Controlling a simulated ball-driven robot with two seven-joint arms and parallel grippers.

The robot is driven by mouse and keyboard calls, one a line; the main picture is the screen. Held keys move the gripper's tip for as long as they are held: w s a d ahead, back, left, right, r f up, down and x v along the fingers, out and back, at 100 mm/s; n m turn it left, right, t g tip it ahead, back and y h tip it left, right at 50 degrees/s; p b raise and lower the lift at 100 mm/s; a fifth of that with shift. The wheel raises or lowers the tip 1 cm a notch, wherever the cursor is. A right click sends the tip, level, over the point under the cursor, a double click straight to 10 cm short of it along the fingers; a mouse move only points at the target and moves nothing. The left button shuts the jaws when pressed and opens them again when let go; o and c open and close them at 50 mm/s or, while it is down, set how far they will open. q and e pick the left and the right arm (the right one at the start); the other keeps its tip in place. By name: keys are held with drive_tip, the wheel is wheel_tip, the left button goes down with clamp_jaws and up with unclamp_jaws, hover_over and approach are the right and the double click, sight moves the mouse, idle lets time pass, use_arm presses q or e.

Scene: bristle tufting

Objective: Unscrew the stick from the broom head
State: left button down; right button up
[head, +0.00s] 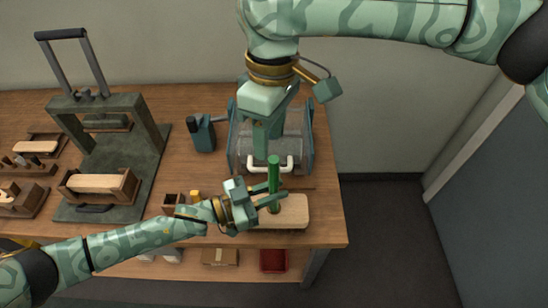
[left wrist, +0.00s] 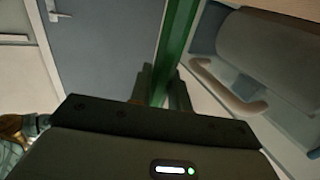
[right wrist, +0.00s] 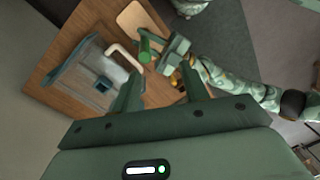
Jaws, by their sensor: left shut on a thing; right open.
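The green stick (head: 273,172) stands roughly upright at the left part of the pale wooden broom head (head: 293,211), which lies near the table's front right corner. My left gripper (head: 268,198) comes in from the left and is shut on the stick, low above the broom head. In the left wrist view the stick (left wrist: 178,45) runs up from between the fingers. My right gripper (head: 267,143) is higher and farther back, pointing down, open and empty. In the right wrist view its fingers are spread, with the stick's top end (right wrist: 146,45) and the broom head (right wrist: 133,17) beyond them.
A grey roller machine with a pale handle (head: 257,168) stands just behind the stick. A teal drill-like tool (head: 203,134) is left of it. A dark press (head: 150,123) and wooden trays (head: 127,190) fill the left. The table ends just right of the broom head.

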sight(274, 172)
drive_tip(key=m, duration=0.2)
drive_tip(key=w+f+m, duration=0.1)
drive_tip(key=m, duration=0.1)
drive_tip(key=m+t, duration=0.1)
drive_tip(key=m, duration=0.2)
drive_tip(key=shift+w+d+f, duration=0.2)
drive_tip(key=shift+w+d, duration=0.05)
drive_tip(key=shift+w, duration=0.05)
drive_tip(key=shift+w+d+m, duration=0.1)
drive_tip(key=shift+m, duration=0.4)
drive_tip(key=shift+f, duration=0.4)
wheel_tip(274, 172, down, 11)
drive_tip(key=shift+f, duration=0.15)
drive_tip(key=shift+m, duration=0.3)
